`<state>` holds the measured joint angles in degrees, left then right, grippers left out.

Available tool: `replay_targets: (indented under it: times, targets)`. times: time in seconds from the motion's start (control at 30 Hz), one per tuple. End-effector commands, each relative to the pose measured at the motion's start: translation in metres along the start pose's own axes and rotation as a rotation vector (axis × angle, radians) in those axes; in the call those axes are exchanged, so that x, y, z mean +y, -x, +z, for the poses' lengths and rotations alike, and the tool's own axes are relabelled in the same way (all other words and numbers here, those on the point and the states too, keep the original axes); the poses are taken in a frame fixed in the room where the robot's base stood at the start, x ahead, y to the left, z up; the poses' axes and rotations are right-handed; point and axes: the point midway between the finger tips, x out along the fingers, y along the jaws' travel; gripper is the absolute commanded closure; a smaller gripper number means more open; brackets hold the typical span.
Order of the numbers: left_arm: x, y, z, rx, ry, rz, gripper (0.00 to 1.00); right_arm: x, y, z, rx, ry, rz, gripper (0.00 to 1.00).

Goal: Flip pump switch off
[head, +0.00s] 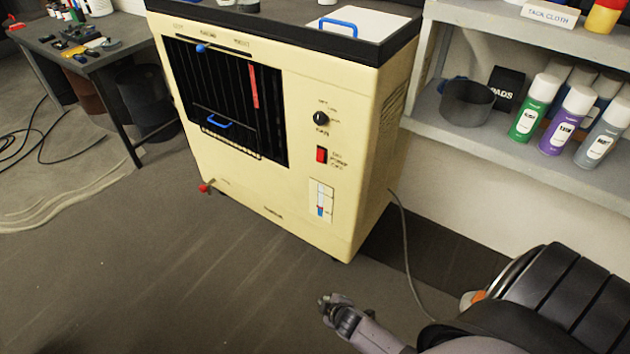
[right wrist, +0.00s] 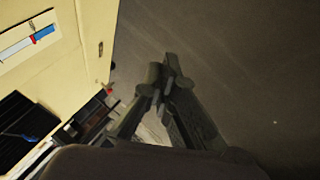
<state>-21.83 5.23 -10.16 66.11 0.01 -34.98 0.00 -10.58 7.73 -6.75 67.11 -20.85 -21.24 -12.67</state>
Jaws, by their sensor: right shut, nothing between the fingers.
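A cream cabinet (head: 300,205) stands on the floor. A red rocker switch (head: 322,155) with small lettering beside it is on its front panel, below a black rotary knob (head: 321,118). The lettering is too small to read, and I cannot tell which way the rocker is set. My right gripper (head: 340,305) is low in front of the cabinet, apart from it and well below the switch. In the right wrist view its fingers (right wrist: 164,78) are together and hold nothing. The cabinet (right wrist: 85,35) fills that view's upper left. My left gripper is not in view.
A level gauge (head: 321,201) is below the switch, and a red tap (head: 205,188) sticks out low on the front. A cable (head: 405,240) runs from the cabinet's side. A shelf (head: 490,140) with spray cans stands at right. The floor in front is clear.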

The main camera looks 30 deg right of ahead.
Motion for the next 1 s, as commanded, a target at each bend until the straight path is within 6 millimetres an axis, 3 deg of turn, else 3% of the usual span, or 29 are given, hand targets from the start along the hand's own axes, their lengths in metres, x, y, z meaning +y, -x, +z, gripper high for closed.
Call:
replay_targets:
  times: [0.03, 0.07, 0.1, 0.2, 0.33, 0.4, 0.53, 1.0]
  targets:
    - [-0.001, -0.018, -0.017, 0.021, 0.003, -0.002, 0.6, 0.043, -0.019, -0.032, 0.064, 0.08, 0.116, 1.0]
    - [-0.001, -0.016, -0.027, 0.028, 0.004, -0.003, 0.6, 0.07, -0.018, -0.051, 0.089, 0.127, 0.183, 1.0]
    - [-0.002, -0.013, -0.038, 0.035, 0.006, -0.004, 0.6, 0.104, -0.011, -0.075, 0.117, 0.186, 0.271, 1.0]
    - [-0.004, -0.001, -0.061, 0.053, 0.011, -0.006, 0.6, 0.177, 0.019, -0.119, 0.155, 0.3, 0.477, 1.0]
    - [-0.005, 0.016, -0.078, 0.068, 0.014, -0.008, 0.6, 0.238, 0.065, -0.152, 0.163, 0.389, 0.679, 1.0]
    - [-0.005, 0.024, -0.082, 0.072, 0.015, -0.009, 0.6, 0.256, 0.083, -0.162, 0.16, 0.412, 0.745, 1.0]
    - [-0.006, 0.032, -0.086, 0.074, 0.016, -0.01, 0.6, 0.271, 0.101, -0.169, 0.155, 0.432, 0.799, 1.0]
    - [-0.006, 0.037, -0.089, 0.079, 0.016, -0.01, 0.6, 0.28, 0.094, -0.173, 0.156, 0.432, 0.801, 1.0]
